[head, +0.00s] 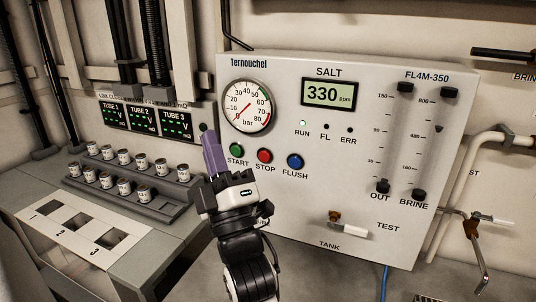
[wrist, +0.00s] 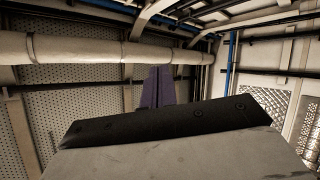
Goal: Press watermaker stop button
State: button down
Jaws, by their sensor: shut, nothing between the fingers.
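The red STOP button (head: 264,156) is on the pale watermaker panel (head: 450,130), between the green START button (head: 236,150) and the blue FLUSH button (head: 295,161). My gripper (head: 207,134) is shut and empty, its purple fingers pointing up, left of the START button and in front of the panel's left edge. It is apart from the STOP button in the picture; its depth from the panel is hard to tell. In the wrist view the fingers (wrist: 158,84) show together against the wall and pipes; no button shows there.
A pressure gauge (head: 247,107) and a display (head: 329,94) reading 330 ppm sit above the buttons. A tap handle (head: 349,229) sticks out lower down. A rack of small vials (head: 134,180) stands at the left.

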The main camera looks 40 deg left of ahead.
aim_at(264, 156)
jog(key=w+a+f+n+g+h+p, duration=0.1)
jog(key=w+f+n+h, duration=0.5)
jog(key=f, duration=0.6)
jog(key=shift+w+a+f+n+h, duration=0.25)
jog(key=shift+w+f+n+h, duration=0.15)
jog(key=shift+w+n, duration=1.05)
jog(key=shift+r, duration=0.1)
jog(key=shift+w+a+b, duration=0.1)
jog(key=shift+w+a, duration=0.25)
jog(key=shift+w, duration=1.05)
jog(key=shift+w+a+b, duration=0.1)
jog(key=shift+w+a, duration=0.2)
jog(key=shift+w, duration=1.05)
jog(key=shift+w+a+b, duration=0.1)
jog(key=shift+w+a, duration=0.25)
jog(key=shift+w, duration=1.05)
jog(key=shift+w, duration=0.15)
